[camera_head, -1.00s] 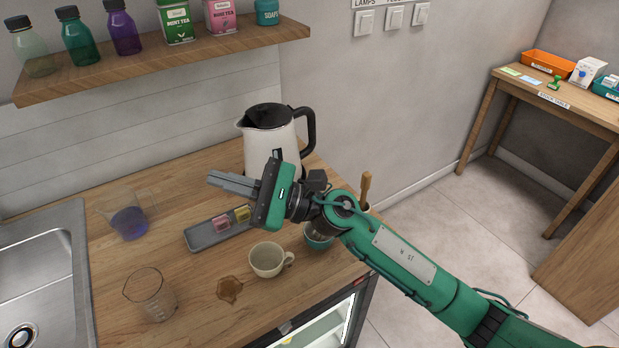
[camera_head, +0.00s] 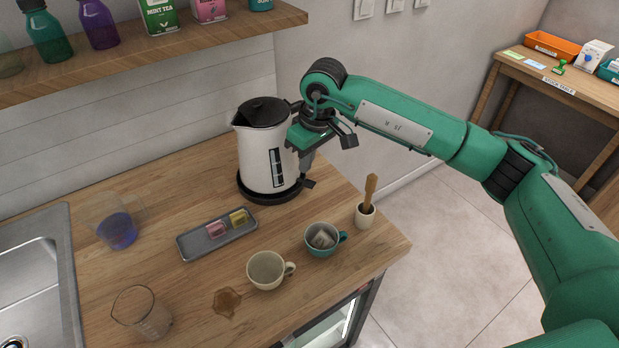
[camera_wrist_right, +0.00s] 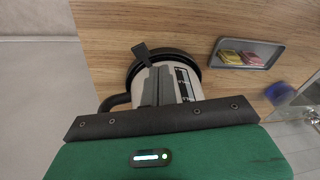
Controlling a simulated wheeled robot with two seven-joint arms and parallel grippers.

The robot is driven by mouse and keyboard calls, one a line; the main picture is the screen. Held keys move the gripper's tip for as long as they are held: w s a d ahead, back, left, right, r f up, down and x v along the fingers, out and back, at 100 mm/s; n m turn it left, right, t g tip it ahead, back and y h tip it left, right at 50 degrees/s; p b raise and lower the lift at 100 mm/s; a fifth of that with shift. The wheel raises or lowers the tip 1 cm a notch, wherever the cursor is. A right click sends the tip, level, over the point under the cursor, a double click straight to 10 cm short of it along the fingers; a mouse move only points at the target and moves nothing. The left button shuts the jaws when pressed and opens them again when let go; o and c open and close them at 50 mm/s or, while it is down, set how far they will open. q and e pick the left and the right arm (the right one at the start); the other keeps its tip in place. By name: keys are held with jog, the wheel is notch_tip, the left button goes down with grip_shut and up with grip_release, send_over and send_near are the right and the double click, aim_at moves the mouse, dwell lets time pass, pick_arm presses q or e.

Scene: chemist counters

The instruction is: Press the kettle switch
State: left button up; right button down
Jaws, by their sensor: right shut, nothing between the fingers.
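The kettle (camera_head: 262,160) stands upright on its black base (camera_head: 262,196) at the back of the wooden counter, white with a black lid. Its switch, a black lever (camera_head: 309,184), sticks out from the right side of the base; it also shows in the right wrist view (camera_wrist_right: 143,54). My right gripper (camera_head: 306,168) points down beside the kettle, its closed fingers a little above the switch lever. It is shut and empty. The fingers also show against the kettle in the right wrist view (camera_wrist_right: 157,80). I cannot tell whether they touch anything. My left gripper is not in view.
A grey tray (camera_head: 190,249) with pink and yellow packets lies in front of the kettle. A cream mug (camera_head: 266,275), a teal cup (camera_head: 318,249) and a mortar (camera_head: 366,219) with a wooden pestle stand nearer. Glass beakers (camera_head: 140,315) are at left. A shelf (camera_head: 170,50) hangs above.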

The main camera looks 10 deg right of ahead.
aim_at(311, 184)
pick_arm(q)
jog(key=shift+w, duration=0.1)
pick_arm(e)
jog(key=shift+w+d+r+h, duration=0.2)
jog(key=shift+w+d+h, duration=0.1)
jog(key=shift+d, duration=0.3)
jog(key=shift+w+d+r+h, duration=0.2)
jog(key=shift+w+d, duration=0.1)
jog(key=shift+d, duration=0.25)
jog(key=shift+f, duration=0.1)
jog(key=f, duration=0.3)
jog(key=f+b, duration=0.1)
jog(key=f, duration=0.1)
jog(key=shift+w+a+f, duration=0.15)
jog(key=shift+a+f, duration=0.1)
jog(key=shift+w+f, duration=0.1)
jog(key=shift+f, duration=0.5)
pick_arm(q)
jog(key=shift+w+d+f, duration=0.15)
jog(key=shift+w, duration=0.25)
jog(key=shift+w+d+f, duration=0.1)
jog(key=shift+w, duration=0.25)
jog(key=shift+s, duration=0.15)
